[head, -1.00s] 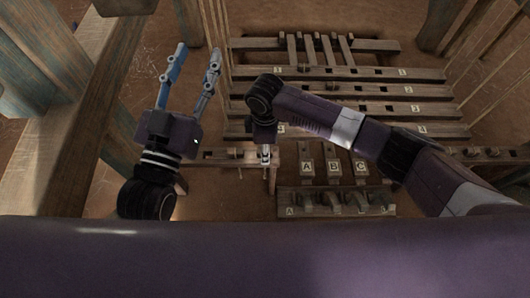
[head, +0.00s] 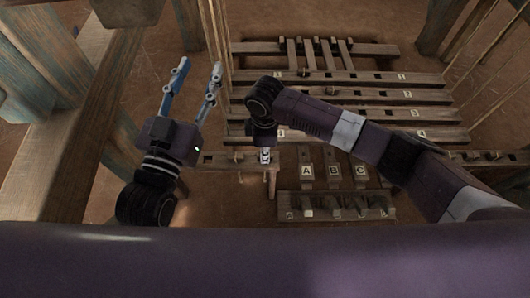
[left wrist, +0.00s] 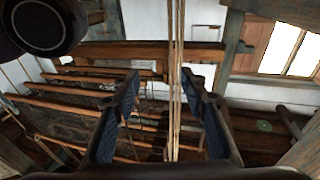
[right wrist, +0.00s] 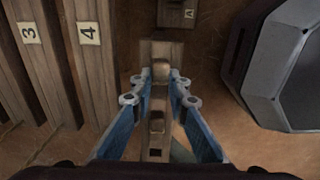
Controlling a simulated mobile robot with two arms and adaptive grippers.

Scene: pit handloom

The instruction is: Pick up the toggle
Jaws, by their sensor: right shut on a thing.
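The toggle (right wrist: 160,71) looks like a small wooden block, seen in the right wrist view above a narrow wooden bar. My right gripper (right wrist: 160,78) has its blue fingertips closed on either side of it. Whether the toggle is clear of the bar cannot be told. In the head view my right gripper (head: 265,156) points down at the left end of a low wooden rail, and its wrist hides the toggle. My left gripper (head: 194,78) is open and empty, raised at the left; its fingers (left wrist: 168,92) are spread in the left wrist view, with hanging cords beyond them.
Pedals lettered A, B and C (head: 333,170) stand right of my right gripper, above a slotted rack (head: 335,205). Numbered wooden beams (head: 350,92) lie beyond. A thick loom post (head: 75,130) stands close to my left arm. Bare floor (head: 235,205) lies between.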

